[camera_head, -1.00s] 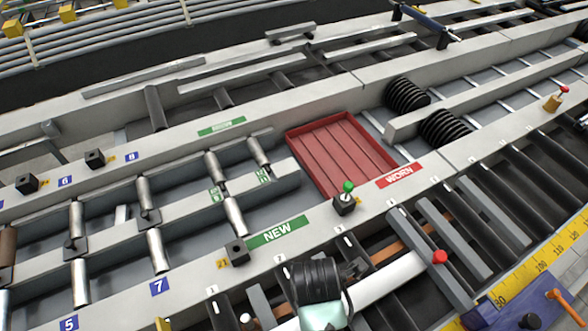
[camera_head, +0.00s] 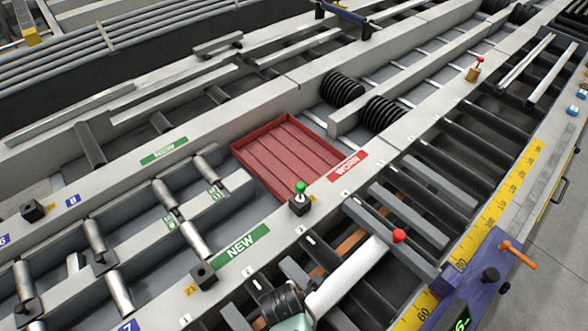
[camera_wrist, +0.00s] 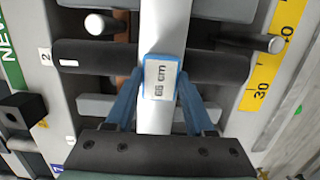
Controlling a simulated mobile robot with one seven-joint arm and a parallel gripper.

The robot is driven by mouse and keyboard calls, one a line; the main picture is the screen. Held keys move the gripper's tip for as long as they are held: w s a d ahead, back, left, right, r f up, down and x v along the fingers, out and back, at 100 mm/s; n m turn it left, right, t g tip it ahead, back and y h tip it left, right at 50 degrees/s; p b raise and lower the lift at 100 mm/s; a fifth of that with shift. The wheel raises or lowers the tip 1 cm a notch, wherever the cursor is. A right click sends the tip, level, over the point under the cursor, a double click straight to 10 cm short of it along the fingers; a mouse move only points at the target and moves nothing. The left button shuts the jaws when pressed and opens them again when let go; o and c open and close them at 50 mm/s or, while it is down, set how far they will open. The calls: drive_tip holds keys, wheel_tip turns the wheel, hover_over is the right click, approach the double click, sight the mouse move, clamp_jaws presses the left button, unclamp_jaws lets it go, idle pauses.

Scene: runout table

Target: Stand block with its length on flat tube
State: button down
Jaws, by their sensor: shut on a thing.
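The block (camera_wrist: 160,76) is blue with a white label reading "65 cm". In the wrist view it sits between the two blue fingers of my gripper (camera_wrist: 161,84), which is shut on it. The flat tube (camera_wrist: 162,28) is a pale grey-white bar running up the middle of the wrist view, directly behind the block. I cannot tell whether the block touches it. In the head view the flat tube (camera_head: 348,274) lies across the dark rollers at the lower middle. There my dark wrist covers its near end and hides the block and fingers.
A red tray (camera_head: 288,158) stands beside the red WORN label (camera_head: 347,166). The green NEW label (camera_head: 241,246) is left of the flat tube. A yellow ruler (camera_head: 500,195) runs along the right edge. A red-knobbed peg (camera_head: 399,236) stands just beyond the tube.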

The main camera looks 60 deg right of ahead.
drive_tip(key=shift+c, duration=1.3)
unclamp_jaws()
drive_tip(key=shift+f, duration=0.1)
